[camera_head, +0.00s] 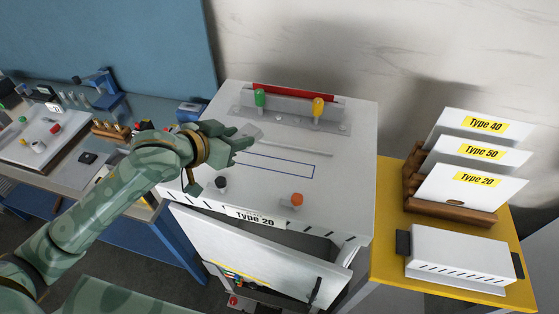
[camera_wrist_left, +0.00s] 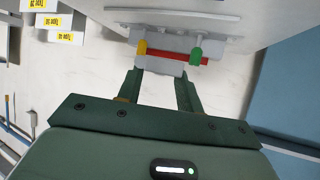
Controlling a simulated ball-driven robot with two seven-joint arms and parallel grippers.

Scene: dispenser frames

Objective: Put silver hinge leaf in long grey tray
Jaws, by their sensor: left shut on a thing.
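My left gripper (camera_head: 243,141) is above the left part of the white work surface of the Type 20 cabinet. It is shut on a small flat grey plate, which looks like the silver hinge leaf (camera_head: 250,130); in the left wrist view the hinge leaf (camera_wrist_left: 160,66) shows between the fingertips. Behind it a long grey fixture (camera_head: 285,118) carries green and yellow clamps and a red bar. A thin grey strip (camera_head: 300,149) lies in front of the fixture. I cannot tell for certain which of these is the long grey tray. My right gripper is not in view.
A blue outlined rectangle (camera_head: 285,172) marks clear surface. Black (camera_head: 221,183) and orange (camera_head: 297,199) knobs stand near the front edge. A white door (camera_head: 265,250) hangs open below. A yellow table (camera_head: 390,215) at right holds a rack of labelled white plates (camera_head: 470,190).

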